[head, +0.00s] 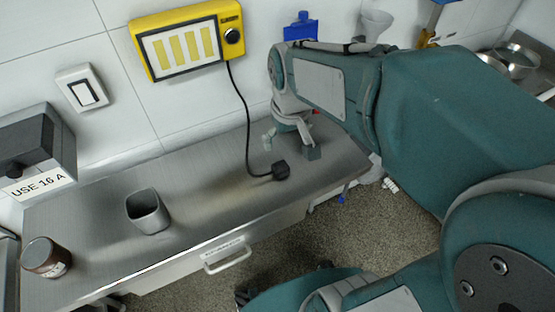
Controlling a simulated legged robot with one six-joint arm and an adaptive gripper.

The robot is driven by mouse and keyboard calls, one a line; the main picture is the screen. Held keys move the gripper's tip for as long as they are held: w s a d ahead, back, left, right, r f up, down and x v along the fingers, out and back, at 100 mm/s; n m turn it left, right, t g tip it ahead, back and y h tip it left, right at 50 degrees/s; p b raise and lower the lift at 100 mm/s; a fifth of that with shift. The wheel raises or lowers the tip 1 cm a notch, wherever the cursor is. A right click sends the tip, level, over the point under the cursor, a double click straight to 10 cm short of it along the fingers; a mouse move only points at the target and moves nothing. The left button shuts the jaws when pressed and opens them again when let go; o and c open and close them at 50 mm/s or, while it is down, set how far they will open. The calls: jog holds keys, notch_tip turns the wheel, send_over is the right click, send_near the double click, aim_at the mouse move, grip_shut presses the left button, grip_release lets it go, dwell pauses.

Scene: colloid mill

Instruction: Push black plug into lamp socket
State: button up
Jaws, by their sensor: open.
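The black plug (281,171) lies on the steel counter (205,172), at the end of a black cord (243,110). The cord hangs down from the yellow lamp (185,42) on the wall. A round black fitting (232,36) sits at the right end of the lamp; I cannot tell for sure if it is the socket.
A grey cup (147,211) and a brown jar (46,258) stand on the counter's left part. A grey box (38,150) labelled "USE 16 A" and a white switch (86,88) are on the wall. A drawer handle (228,258) juts from the front edge. The counter's middle is clear.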

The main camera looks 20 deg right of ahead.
jog(key=g, duration=0.2)
send_over(280, 166)
notch_tip(280, 166, down, 4)
jog(key=f, duration=0.1)
jog(key=shift+r+n, duration=0.3)
jog(key=shift+f, duration=2.8)
notch_tip(280, 166, down, 5)
jog(key=shift+f, duration=0.15)
jog(key=c, duration=1.2)
